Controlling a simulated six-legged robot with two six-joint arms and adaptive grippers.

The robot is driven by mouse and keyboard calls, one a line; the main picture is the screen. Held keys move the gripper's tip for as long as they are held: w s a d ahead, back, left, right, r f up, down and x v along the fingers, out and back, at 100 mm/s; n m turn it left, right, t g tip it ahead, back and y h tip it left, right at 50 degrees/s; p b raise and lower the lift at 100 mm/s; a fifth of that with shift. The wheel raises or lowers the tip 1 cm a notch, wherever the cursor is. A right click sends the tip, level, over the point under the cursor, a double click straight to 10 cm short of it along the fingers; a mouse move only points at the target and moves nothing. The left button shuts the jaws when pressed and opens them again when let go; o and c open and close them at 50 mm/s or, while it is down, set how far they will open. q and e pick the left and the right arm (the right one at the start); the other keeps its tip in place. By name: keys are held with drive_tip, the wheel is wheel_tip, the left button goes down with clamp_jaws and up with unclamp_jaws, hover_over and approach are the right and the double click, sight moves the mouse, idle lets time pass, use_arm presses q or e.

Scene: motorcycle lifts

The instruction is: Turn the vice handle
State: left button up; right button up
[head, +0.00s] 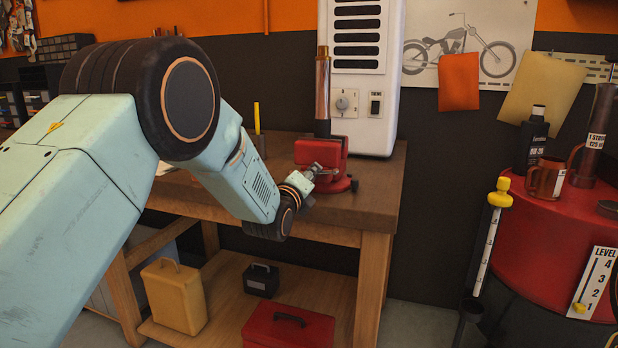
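A red vice (337,178) stands on the workbench near its right end, with a copper tube (322,92) upright at its jaws. A small grey metal part (318,171) shows at the vice's front; I cannot tell whether it is the vice handle or part of my gripper. My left arm reaches in from the left, and its wrist end with my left gripper (306,193) is right at the front of the vice. The fingers are too small and partly hidden by the wrist, so their opening and any contact are unclear. My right gripper is out of view.
The wooden workbench (375,198) carries a white machine (366,85) behind the vice and a yellow stick (257,118) left of it. Cases, one a red box (288,329), sit on the lower shelf. A red drum (530,235) with a mug and bottle stands right.

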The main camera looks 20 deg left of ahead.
use_arm(q)
clamp_jaws()
drive_tip(key=shift+n, duration=0.5)
